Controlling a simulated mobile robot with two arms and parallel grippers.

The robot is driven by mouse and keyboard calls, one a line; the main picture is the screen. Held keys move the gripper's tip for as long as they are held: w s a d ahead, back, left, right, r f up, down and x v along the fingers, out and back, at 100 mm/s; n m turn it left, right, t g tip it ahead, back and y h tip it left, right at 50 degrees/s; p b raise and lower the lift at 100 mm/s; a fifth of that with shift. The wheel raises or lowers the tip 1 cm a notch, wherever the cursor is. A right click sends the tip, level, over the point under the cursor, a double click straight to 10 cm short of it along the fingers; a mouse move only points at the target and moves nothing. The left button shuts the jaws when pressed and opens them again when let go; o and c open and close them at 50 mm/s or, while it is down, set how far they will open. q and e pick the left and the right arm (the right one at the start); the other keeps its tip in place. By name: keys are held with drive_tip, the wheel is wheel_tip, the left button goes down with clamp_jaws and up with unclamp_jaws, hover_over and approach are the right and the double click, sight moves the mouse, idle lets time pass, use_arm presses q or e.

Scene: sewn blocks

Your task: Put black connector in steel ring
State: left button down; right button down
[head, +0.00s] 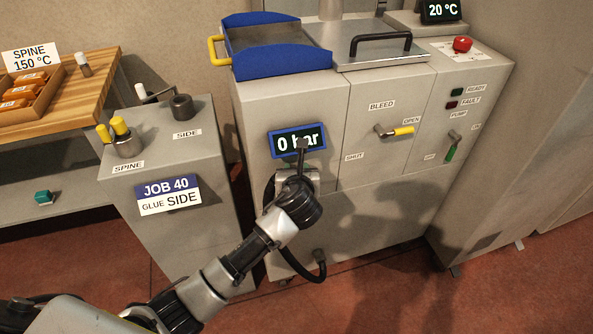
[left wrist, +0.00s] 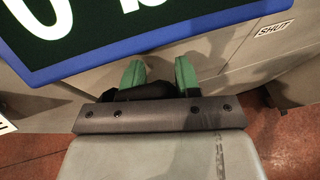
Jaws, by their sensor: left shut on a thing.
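My left gripper (head: 297,178) is at the front of the grey machine, just below the "0 bar" display. Its green fingertips show in the left wrist view (left wrist: 159,76), shut on a black piece (left wrist: 145,92), which I take to be the black connector. The gripper hides most of it. A black hose (head: 299,267) hangs below the gripper and curves to a fitting low on the machine. A grey metal part (head: 313,180) shows just behind the gripper; it may be the steel ring, but its opening is hidden. I cannot tell whether the connector touches it. My right gripper is not in view.
The blue-framed display (head: 297,141) is close above the gripper. A yellow-tipped bleed lever (head: 403,131) and a green-tipped pump lever (head: 450,154) stick out to the right. A grey cabinet (head: 190,235) with glue pots stands left. The floor in front is clear.

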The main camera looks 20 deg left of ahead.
use_arm(q)
drive_tip(key=c, duration=0.8)
unclamp_jaws()
